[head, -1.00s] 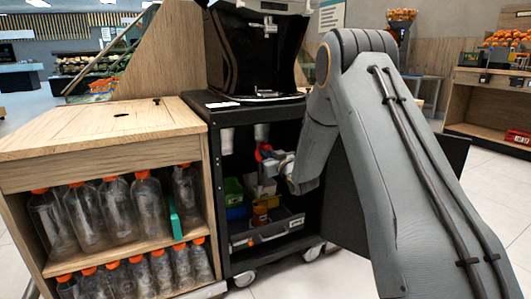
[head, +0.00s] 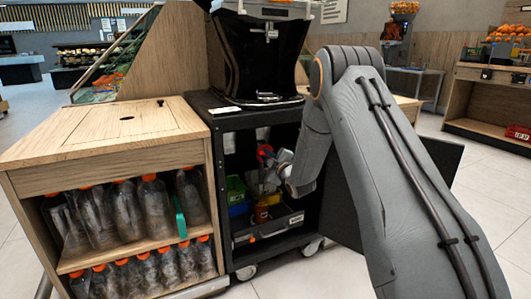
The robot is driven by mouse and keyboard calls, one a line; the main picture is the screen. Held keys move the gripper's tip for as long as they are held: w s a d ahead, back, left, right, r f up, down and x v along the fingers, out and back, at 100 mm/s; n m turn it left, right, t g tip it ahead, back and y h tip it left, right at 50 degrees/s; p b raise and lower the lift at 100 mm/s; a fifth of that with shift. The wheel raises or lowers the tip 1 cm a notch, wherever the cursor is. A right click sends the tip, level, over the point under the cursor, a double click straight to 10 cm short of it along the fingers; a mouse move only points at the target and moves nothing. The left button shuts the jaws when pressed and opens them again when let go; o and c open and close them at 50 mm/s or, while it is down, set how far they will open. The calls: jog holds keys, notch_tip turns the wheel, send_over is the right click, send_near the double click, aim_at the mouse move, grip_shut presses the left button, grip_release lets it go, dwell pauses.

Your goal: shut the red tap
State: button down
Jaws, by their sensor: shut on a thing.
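The red tap (head: 264,152) shows as a small red shape inside the open black cabinet, below the juicer. My gripper (head: 272,160) reaches into the cabinet from the right and is at the tap, shut on it. The fingertips are small and partly hidden, so the exact hold on the tap is hard to see. The tap's pipe and its angle cannot be made out.
The black juicer (head: 258,60) stands on the cabinet (head: 225,120). A grey tray (head: 270,231), a green box (head: 235,189) and an orange-brown container (head: 261,212) sit below the tap. A wooden counter (head: 110,130) with bottles stands left. The cabinet door (head: 440,165) hangs open at right.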

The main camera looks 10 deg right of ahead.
jog(key=n+p, duration=0.1)
jog(key=n, duration=0.5)
jog(key=shift+f+p, duration=0.2)
jog(key=shift+p, duration=0.15)
dwell(0.4)
jog(key=c, duration=1.8)
grip_release()
jog(key=p+v, duration=0.2)
jog(key=v, duration=0.6)
jog(key=shift+p, duration=0.35)
